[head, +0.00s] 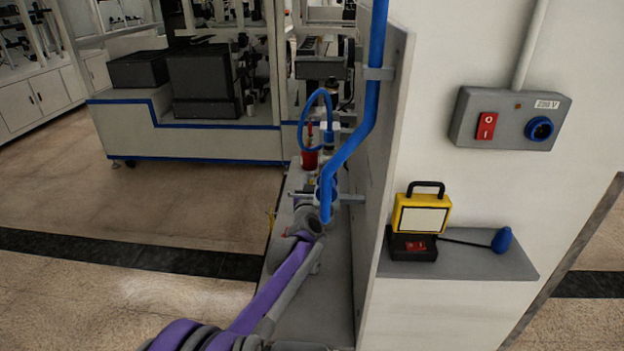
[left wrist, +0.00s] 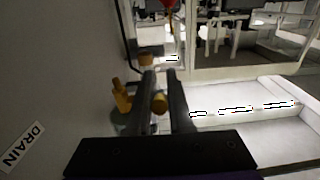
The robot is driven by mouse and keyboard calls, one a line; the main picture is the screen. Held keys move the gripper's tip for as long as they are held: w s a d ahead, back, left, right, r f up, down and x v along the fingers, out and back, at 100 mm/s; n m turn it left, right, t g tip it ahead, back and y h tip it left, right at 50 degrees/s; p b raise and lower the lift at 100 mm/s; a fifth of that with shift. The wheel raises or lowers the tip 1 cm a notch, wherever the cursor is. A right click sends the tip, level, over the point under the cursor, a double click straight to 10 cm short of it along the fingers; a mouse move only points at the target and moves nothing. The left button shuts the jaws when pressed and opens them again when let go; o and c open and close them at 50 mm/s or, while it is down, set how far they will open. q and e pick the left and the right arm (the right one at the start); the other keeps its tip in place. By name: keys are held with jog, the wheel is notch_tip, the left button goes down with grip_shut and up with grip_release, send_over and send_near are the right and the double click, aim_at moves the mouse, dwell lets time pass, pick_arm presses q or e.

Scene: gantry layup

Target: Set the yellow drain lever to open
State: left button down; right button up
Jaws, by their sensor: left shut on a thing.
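The yellow drain lever (left wrist: 159,103) shows in the left wrist view as a small round yellow end between the two dark fingers of my left gripper (left wrist: 161,80). The fingers are closed around it. Another yellow part (left wrist: 121,98) stands just left of the fingers, and it looks like part of the same valve fitting. A white DRAIN label (left wrist: 23,146) is on the grey wall at the lower left. In the head view my left gripper (head: 308,220) is at the grey shelf beside the blue pipe, where the lever is not clearly seen. My right gripper is in neither view.
A blue pipe (head: 352,140) runs down along the panel edge (head: 388,150) near my left arm. A red container (head: 309,159) stands behind the gripper on the narrow shelf (head: 335,290). A yellow lamp (head: 421,214) sits on a ledge at the right. Open floor lies left.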

pick_arm(q)
jog(key=shift+w+r+t+p, duration=0.15)
jog(key=shift+t+p, duration=0.45)
jog(key=shift+w+t, duration=0.1)
jog(key=shift+t, duration=1.3)
jog(key=c, duration=0.8)
grip_release()
jog(key=shift+c, duration=0.2)
